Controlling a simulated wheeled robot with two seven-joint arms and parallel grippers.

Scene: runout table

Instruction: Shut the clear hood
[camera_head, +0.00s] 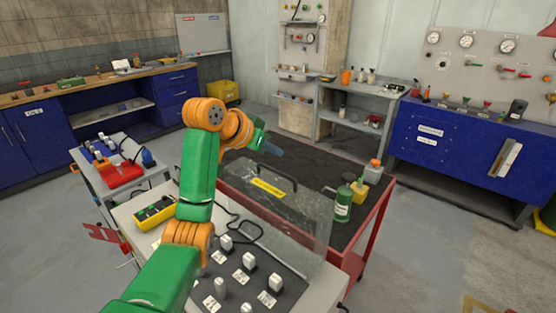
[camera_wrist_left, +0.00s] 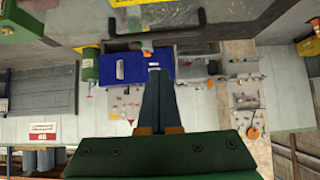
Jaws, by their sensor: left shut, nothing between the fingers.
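The clear hood (camera_head: 310,214) is a see-through cover with a black handle (camera_head: 292,181) and a yellow label (camera_head: 268,188). It stands raised behind the dark panel (camera_head: 258,275) with several pale switch blocks. My left gripper (camera_head: 275,150) is shut and empty, in the air above and beyond the handle, apart from it. In the left wrist view my gripper (camera_wrist_left: 155,72) has its fingers together, and the handle (camera_wrist_left: 145,48) and yellow label (camera_wrist_left: 140,2) show upside down near the top. My right gripper is not in view.
Behind the hood is a red cart with a dark top (camera_head: 370,196). A green bottle (camera_head: 343,205) and a yellow container (camera_head: 359,190) stand on it, right of the hood. A yellow box (camera_head: 154,212) with buttons sits left of the panel. A black cable lies on the panel's left.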

